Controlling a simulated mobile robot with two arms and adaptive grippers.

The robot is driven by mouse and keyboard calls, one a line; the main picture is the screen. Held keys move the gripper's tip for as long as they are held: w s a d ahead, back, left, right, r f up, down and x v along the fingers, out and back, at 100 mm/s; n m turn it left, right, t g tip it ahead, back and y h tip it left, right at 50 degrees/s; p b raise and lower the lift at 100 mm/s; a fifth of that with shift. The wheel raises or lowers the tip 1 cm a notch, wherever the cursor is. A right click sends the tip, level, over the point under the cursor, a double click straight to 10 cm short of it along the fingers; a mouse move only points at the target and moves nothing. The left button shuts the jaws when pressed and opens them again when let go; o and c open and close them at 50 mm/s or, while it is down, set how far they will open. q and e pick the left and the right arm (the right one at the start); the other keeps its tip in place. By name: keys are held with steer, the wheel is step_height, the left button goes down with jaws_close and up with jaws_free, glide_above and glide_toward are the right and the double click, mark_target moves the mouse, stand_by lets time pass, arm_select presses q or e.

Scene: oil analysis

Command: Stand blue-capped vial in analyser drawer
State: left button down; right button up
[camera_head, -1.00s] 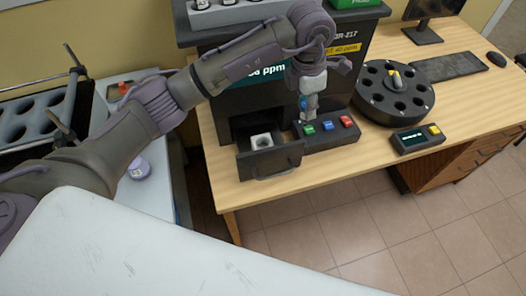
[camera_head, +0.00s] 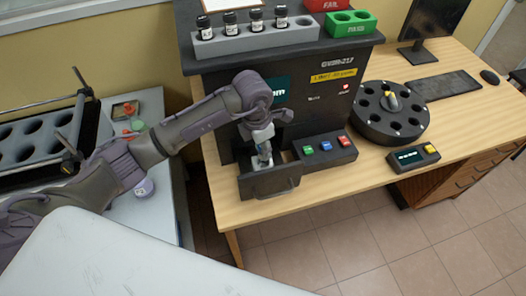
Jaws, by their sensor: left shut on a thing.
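The analyser drawer (camera_head: 285,187) stands open at the front of the dark analyser (camera_head: 310,100). My left gripper (camera_head: 264,155) points down over the drawer, its fingertips at the light socket block inside. It is shut on the blue-capped vial (camera_head: 265,150), of which only a small bluish part shows between the fingers. The vial looks roughly upright. The fingers hide its lower end, so I cannot tell whether it is seated in the socket. My right gripper is not in view.
A button panel (camera_head: 325,149) sits close right of the drawer. A round black carousel (camera_head: 363,126) and a small display box (camera_head: 413,158) stand further right. On top are a grey rack of vials (camera_head: 255,40) and a green tray (camera_head: 350,24).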

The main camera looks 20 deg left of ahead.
arm_select(q)
step_height(320, 180, down, 3)
steer(key=shift+r+p, duration=0.2)
steer(key=shift+p, duration=0.1)
steer(key=shift+f, duration=0.25)
steer(key=shift+f, duration=0.15)
steer(key=c, duration=1.3)
jaws_free()
steer(key=shift+c, duration=0.2)
steer(key=o, duration=0.4)
steer(key=shift+o, duration=0.2)
